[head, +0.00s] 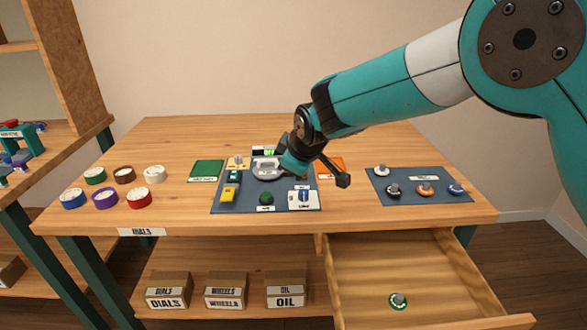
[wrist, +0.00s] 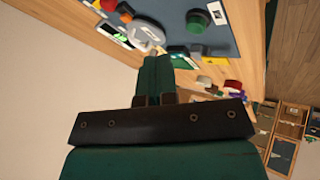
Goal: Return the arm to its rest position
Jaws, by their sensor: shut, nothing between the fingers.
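My arm reaches in from the right in the head view, out over the table (head: 400,140). My gripper (head: 287,166) is above the back of the middle blue-grey mat (head: 238,204), close to a grey rounded part (head: 268,171). It overlaps that part in the picture; I cannot tell whether they touch. In the wrist view the gripper's teal fingers (wrist: 156,62) are together with nothing between them. Part of the mat and its parts is hidden behind my gripper.
A drawer (head: 420,262) stands open at the front right with a green dial (head: 398,300) inside. Several knobs sit on a right-hand mat (head: 409,174). Several coloured rings, one red (head: 138,198), lie at left. Labelled boxes (head: 225,292) stand on the shelf below.

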